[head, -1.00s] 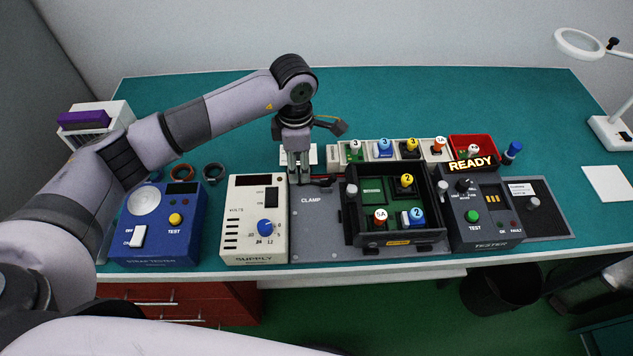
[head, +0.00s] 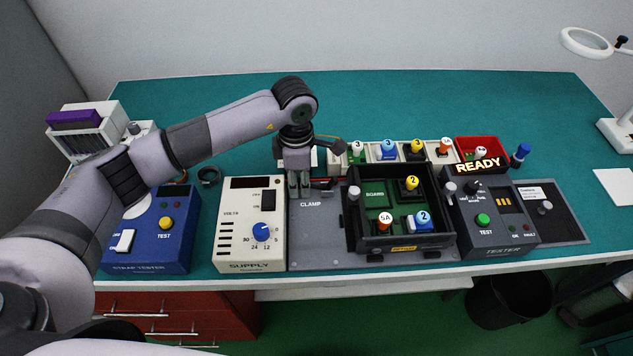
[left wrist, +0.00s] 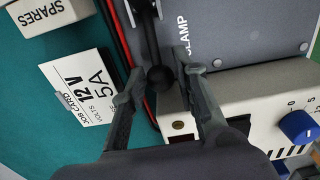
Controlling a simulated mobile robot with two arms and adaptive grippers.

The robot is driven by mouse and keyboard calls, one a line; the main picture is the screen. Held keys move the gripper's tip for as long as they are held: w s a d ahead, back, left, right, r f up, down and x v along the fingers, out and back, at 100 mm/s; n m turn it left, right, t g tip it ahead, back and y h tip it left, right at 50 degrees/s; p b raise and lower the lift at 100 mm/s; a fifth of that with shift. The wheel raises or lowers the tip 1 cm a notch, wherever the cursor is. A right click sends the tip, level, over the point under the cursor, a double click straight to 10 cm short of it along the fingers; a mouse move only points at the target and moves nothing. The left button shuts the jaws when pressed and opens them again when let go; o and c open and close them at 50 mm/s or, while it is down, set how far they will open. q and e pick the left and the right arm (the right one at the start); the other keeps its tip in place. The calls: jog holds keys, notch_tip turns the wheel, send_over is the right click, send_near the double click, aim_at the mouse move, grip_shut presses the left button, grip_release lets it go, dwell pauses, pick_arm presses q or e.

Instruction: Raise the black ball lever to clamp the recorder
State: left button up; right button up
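The black ball lever (left wrist: 160,79) shows in the left wrist view, its dark shaft running up to the grey clamp plate (left wrist: 225,30). My left gripper (left wrist: 157,70) is open, with one finger on each side of the ball; I cannot tell whether either finger touches it. In the head view my left gripper (head: 299,191) points down at the back left of the clamp plate (head: 315,245) and mostly hides the lever. The recorder (head: 404,251), a black open case with numbered parts inside, sits on the plate to its right. My right gripper is not in view.
The cream supply box (head: 250,210) stands close to the left of the plate, with the blue strap tester (head: 150,245) beyond it. The tester (head: 485,240) reading READY stands to the right. Spares bins (head: 400,150) line the back. A job card (left wrist: 80,88) lies near the lever.

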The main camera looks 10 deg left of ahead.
pick_arm(q)
grip_shut()
jog(key=shift+r, duration=0.1)
